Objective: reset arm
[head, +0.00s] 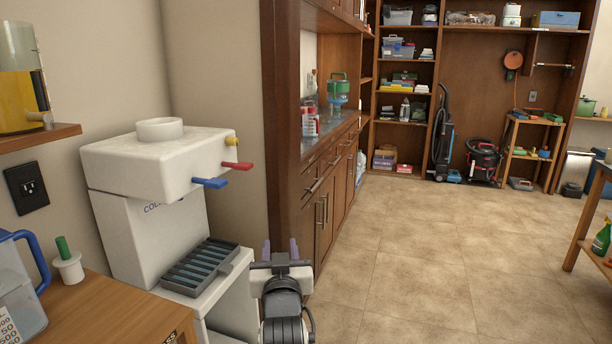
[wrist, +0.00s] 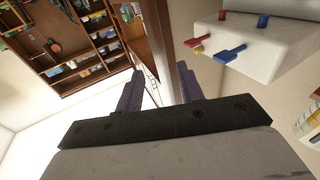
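My gripper (head: 280,249) is at the bottom middle of the head view, just right of the white water dispenser's drip tray (head: 200,266). Its two purple fingers stand apart with nothing between them. They also show apart and empty in the wrist view (wrist: 160,88). The white water dispenser (head: 140,172) has a blue, a red and a yellow tap; its taps and white body also show upside down in the wrist view (wrist: 270,45). The gripper appears apart from the dispenser.
A wooden cabinet (head: 318,222) with a counter stands behind my gripper. A clear jug with a blue handle (head: 22,290) sits on a wooden surface at lower left. Shelves (head: 405,70) and a vacuum (head: 442,140) stand at the back. The tiled floor (head: 420,255) is clear at right.

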